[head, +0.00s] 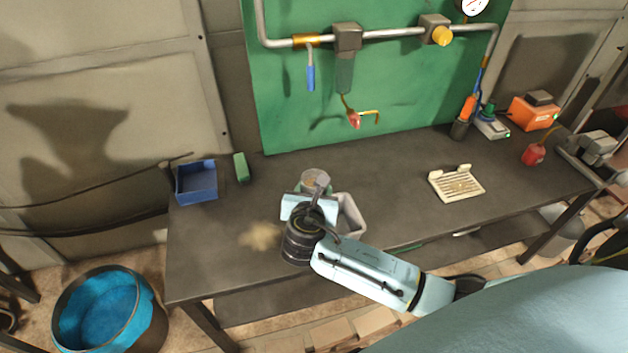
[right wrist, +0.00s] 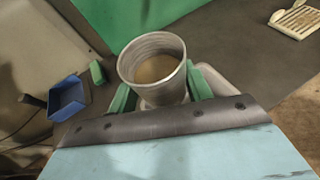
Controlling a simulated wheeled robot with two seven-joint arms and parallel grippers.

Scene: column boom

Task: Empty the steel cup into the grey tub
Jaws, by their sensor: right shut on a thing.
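My right gripper (head: 311,193) is shut on the steel cup (right wrist: 168,94); its green fingers grip the cup from both sides in the right wrist view. The cup looks about upright and holds something brownish. In the head view the cup (head: 309,178) is partly hidden by the gripper. The grey tub (head: 351,216) stands on the bench just right of the gripper, partly hidden by the gripper and arm. In the right wrist view a pale edge of the tub shows behind the right finger. My left gripper is not in view.
A tan smudge (head: 262,236) lies on the bench left of my gripper. A blue bin (head: 196,182) and green block (head: 241,167) are at the left, a cream rack (head: 456,184) at the right. A pipe with a hanging red-tipped fitting (head: 354,119) runs along the green board behind.

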